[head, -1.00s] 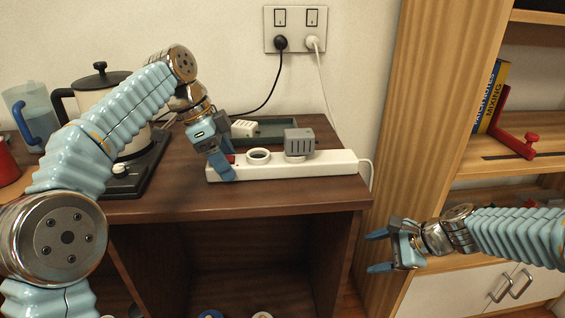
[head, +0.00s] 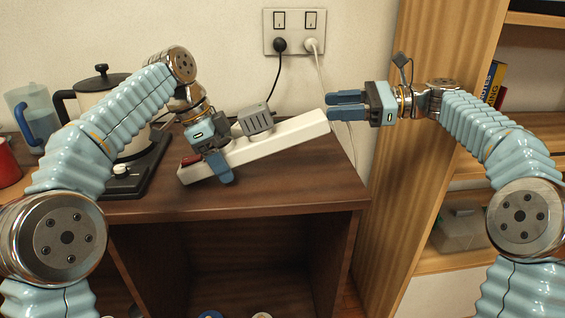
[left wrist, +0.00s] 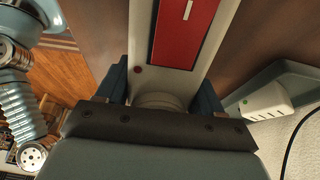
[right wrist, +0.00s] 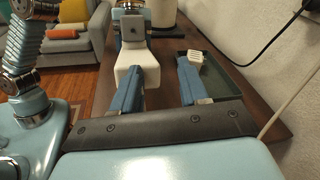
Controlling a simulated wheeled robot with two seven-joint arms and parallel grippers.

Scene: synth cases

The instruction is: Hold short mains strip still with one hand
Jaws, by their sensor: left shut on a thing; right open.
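The white mains strip (head: 285,137) stands askew over the table, its right end higher in the head view; I cannot tell whether that end is raised. My left gripper (head: 212,160) is shut on it near its left end, by the red switch (left wrist: 187,35). In the left wrist view its fingers straddle the strip at a round socket (left wrist: 160,100). A grey adapter (head: 256,118) sits on the strip. My right gripper (head: 330,106) is open beside the strip's right end. In the right wrist view the strip's end (right wrist: 130,72) lies by the left finger, not clearly between both.
A kettle (head: 100,95) and blue-handled jug (head: 35,115) stand left. A wooden shelf (head: 385,190) stands right. Black (head: 280,45) and white (head: 312,45) plugs are in the wall.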

